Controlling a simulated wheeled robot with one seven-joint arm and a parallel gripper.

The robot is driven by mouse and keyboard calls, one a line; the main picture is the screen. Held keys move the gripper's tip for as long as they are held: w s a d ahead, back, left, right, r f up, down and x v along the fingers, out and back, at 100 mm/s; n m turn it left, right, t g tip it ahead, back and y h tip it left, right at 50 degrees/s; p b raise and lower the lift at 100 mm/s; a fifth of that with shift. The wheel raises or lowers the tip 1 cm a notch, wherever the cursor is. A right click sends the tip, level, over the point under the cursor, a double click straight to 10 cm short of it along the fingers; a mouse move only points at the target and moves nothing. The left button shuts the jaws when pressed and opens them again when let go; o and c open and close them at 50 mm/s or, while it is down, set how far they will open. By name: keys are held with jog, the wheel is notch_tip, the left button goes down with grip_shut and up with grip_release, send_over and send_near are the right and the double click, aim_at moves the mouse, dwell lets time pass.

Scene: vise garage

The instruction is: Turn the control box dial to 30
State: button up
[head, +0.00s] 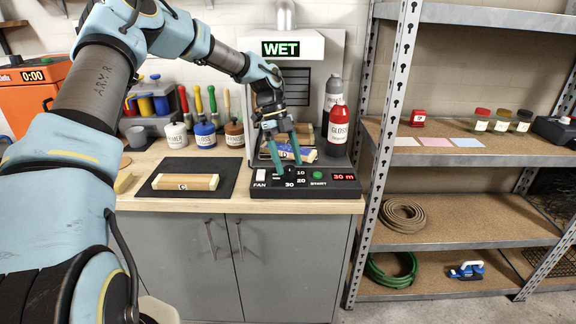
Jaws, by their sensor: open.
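The black control box (335,190) lies along the front edge of the workbench. It bears the labels FAN, 10, 20, 30 and START, a green button (318,176) and a red display (344,177) that reads 30 m. My gripper (289,166) is above the box, its teal fingers pointing down and spread apart. The left fingertip reaches down to the dial area, beside the 10, 20 and 30 marks. The dial is small and partly hidden by the fingers. I cannot tell where it points or whether a finger touches it.
Behind the box stands a drying booth (307,45) with a green WET sign; a blue-topped block lies inside. Red and grey bottles (338,128) stand to its right. A wooden block (185,182) lies on a dark mat (228,178) at left. A metal shelf post (385,120) stands close right.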

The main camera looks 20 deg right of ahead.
aim_at(288, 167)
notch_tip(288, 167, up, 9)
jog(key=b, duration=0.2)
jog(key=shift+f, duration=0.15)
dwell(0.3)
jog(key=s+a+f+n+t, duration=0.1)
jog(key=s+a+n, duration=0.3)
jog(key=a+n, duration=0.6)
jog(key=s+a+f+n+t, duration=0.2)
jog(key=s+a+n+t, duration=0.1)
jog(key=a+n, duration=0.7)
jog(key=s+a+f+n+t+y, duration=0.1)
jog(key=s+a+n, duration=0.3)
jog(key=a+n, duration=0.7)
jog(key=a+f, duration=0.1)
jog(key=a, duration=0.4)
jog(key=shift+s+a+t, duration=0.25)
jog(key=shift+s+t, duration=0.15)
jog(key=shift+c, duration=0.3)
